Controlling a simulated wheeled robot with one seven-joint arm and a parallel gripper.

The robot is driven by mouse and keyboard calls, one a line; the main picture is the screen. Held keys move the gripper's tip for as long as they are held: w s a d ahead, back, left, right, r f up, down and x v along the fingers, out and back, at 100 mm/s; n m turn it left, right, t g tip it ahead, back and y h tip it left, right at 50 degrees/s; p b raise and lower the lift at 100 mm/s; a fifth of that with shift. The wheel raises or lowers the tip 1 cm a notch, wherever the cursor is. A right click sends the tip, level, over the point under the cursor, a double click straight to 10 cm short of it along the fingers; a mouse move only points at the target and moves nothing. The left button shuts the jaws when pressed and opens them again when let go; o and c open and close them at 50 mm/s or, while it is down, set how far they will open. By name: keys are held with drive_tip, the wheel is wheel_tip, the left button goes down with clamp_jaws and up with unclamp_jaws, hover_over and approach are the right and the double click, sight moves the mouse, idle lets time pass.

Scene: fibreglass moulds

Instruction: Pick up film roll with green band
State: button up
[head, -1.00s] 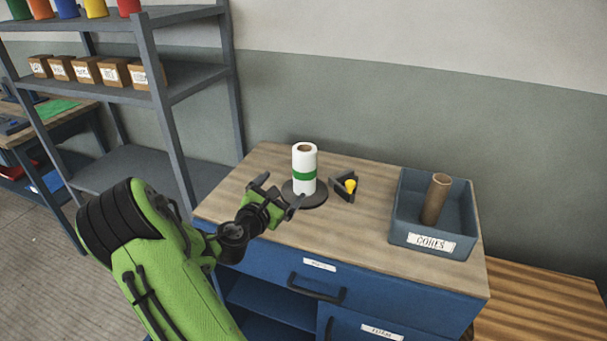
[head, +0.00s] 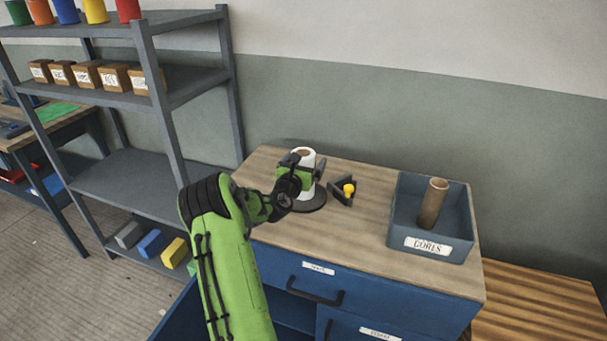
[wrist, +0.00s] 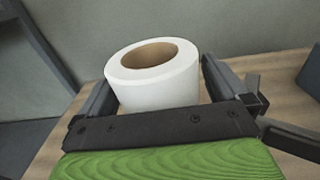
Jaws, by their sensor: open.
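The film roll with green band (head: 308,159) stands upright on a round dark base (head: 314,202) on the wooden top of the blue cabinet. My gripper (head: 302,168) is at the roll and covers much of it, including most of its band, in the head view. In the wrist view the white roll (wrist: 155,78) shows its open core at the top and stands between the two spread fingers of my gripper (wrist: 157,90). The fingers are open; whether either one touches the roll I cannot tell.
Right of the roll is a dark angled holder (head: 338,196) with a yellow piece (head: 349,189). A blue bin (head: 400,236) labelled CORES holds a brown tube (head: 433,203). A grey shelf unit (head: 150,66) stands at the left. The cabinet's front top (head: 370,250) is clear.

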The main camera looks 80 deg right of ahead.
drive_tip(key=shift+d, duration=0.3)
drive_tip(key=c, duration=1.4)
drive_tip(key=shift+r, duration=0.1)
